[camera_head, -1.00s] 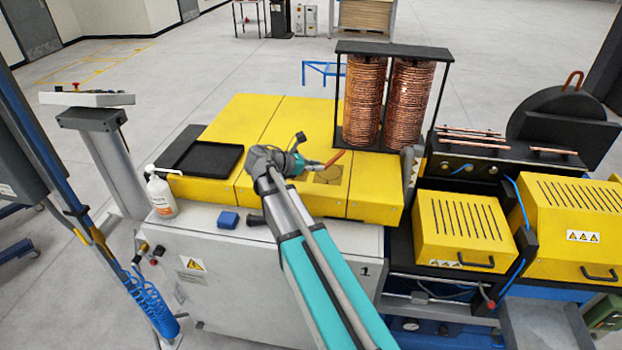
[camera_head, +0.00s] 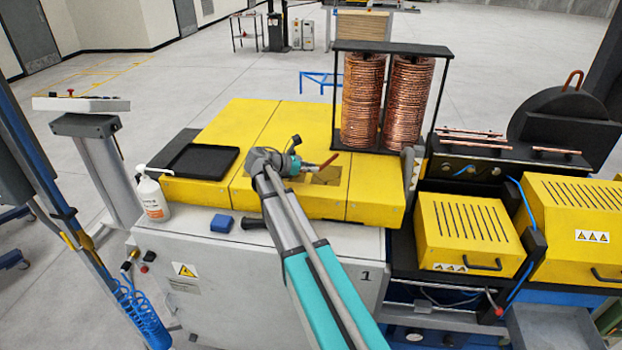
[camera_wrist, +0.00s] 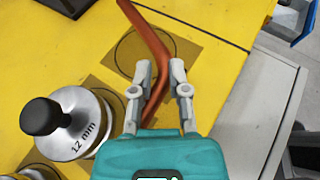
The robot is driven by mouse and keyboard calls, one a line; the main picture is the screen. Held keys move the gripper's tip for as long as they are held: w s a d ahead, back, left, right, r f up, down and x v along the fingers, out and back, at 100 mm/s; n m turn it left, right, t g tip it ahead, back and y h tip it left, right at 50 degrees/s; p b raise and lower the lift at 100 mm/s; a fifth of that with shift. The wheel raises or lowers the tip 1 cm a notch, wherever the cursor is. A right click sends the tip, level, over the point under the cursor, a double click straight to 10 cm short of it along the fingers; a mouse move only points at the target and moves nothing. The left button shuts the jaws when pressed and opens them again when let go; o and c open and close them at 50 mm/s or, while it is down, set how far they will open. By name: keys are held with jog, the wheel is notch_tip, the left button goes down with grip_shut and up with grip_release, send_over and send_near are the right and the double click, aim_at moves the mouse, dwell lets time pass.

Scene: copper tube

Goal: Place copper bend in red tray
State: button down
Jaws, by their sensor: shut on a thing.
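My gripper (camera_wrist: 161,66) is shut on the copper bend (camera_wrist: 152,38), an orange-brown angled tube. In the wrist view, one leg runs to the top left and the other passes down between the fingers. The bend is over the yellow machine top, near a tan square with a circular outline; I cannot tell if it touches. In the head view my gripper (camera_head: 312,168) and the small bend (camera_head: 329,160) are over the middle of the yellow top. No red tray shows in either view.
A metal cylinder marked 12 mm with a black knob (camera_wrist: 40,116) stands left of my gripper. A black tray (camera_head: 200,161) lies left on the yellow top (camera_head: 262,130). Copper coils (camera_head: 362,103) stand behind it. A white pump bottle (camera_head: 152,198) is at left; copper tubes (camera_head: 470,142) lie right.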

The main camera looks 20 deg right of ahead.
aim_at(311, 181)
jog(key=shift+w+d+f+b, duration=0.15)
jog(key=shift+w+f+b, duration=0.3)
jog(key=shift+f+b, duration=1.55)
jog(key=shift+b, duration=0.05)
jog(key=c, duration=0.6)
grip_release()
jog(key=p+v, duration=0.4)
jog(key=v, duration=0.6)
jog(key=shift+r, duration=0.2)
jog(key=shift+p+v, duration=0.35)
jog(key=shift+v, duration=0.6)
